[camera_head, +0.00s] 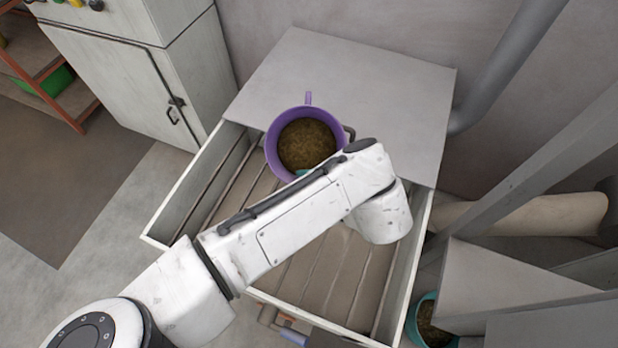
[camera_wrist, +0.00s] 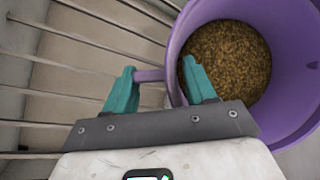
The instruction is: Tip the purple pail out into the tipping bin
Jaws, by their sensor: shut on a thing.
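The purple pail (camera_head: 268,150) is in the head view, held over the back part of the slatted tipping bin (camera_head: 190,205). Its mouth faces up and brown pellets show inside. In the wrist view the pail (camera_wrist: 295,125) is at the right, the pellets still in it. My gripper (camera_wrist: 160,84) is shut on the pail at its near side: one teal finger is inside the rim, the other outside, with a short purple lug between them. In the head view my arm hides most of the gripper and part of the bin. Slats of the bin (camera_wrist: 70,60) show left of the pail.
A flat grey top (camera_head: 375,85) lies behind the bin's open part. A pale cabinet (camera_head: 140,80) stands at the left. A grey pipe (camera_head: 510,65) and sloping panels are at the right. A teal pail (camera_head: 413,325) with pellets is at the lower right.

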